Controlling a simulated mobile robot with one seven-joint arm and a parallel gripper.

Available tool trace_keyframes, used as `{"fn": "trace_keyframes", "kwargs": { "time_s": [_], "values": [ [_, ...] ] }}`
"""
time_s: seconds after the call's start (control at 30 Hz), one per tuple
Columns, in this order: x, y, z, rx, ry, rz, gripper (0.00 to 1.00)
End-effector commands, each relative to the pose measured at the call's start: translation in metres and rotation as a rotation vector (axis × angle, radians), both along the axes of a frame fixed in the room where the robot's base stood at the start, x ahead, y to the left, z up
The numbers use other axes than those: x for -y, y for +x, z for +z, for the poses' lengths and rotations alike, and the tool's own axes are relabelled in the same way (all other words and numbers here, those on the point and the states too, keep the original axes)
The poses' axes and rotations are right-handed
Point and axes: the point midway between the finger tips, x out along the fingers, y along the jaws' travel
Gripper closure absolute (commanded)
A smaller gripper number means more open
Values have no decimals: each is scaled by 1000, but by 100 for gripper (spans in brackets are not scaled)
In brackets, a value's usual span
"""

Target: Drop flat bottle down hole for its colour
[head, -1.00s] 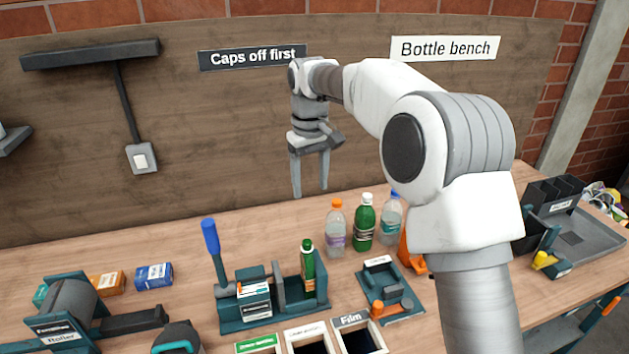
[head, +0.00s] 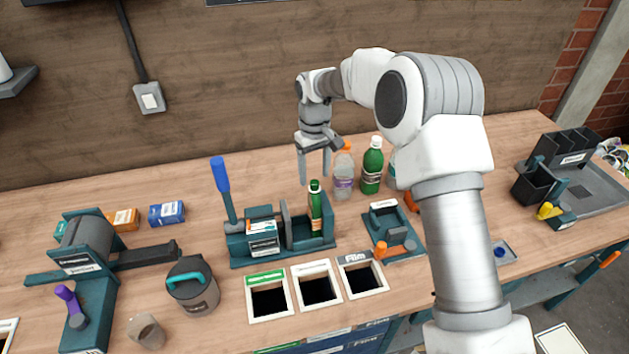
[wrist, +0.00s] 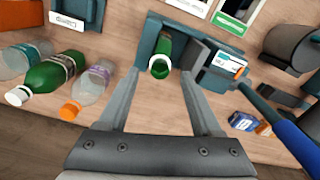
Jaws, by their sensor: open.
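A green bottle (head: 315,208) with a dark top stands upright in the teal press (head: 283,255). It looks narrow, but I cannot tell for sure how flat it is. My gripper (head: 315,178) points down, open and empty, over or just behind the bottle's top. In the wrist view the bottle (wrist: 161,58) shows between the fingertips of my gripper (wrist: 160,73), apart from them.
The press's blue-handled lever (head: 221,176) stands up left of the bottle. A clear bottle (head: 343,175) and a full green bottle (head: 372,168) stand close right of my gripper. A teal fixture (head: 390,225) is at right, a lidded grey pot (head: 193,285) at left.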

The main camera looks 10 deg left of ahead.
Motion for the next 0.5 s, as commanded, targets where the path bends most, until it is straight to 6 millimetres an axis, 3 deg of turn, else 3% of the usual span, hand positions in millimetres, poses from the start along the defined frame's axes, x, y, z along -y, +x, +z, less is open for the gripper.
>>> {"fn": "trace_keyframes", "kwargs": {
  "time_s": [0.2,0.5],
  "values": [
    [0,0,-29,-1,-1,0,34],
    [0,0,-39,1,-1,0,34]
  ]
}}
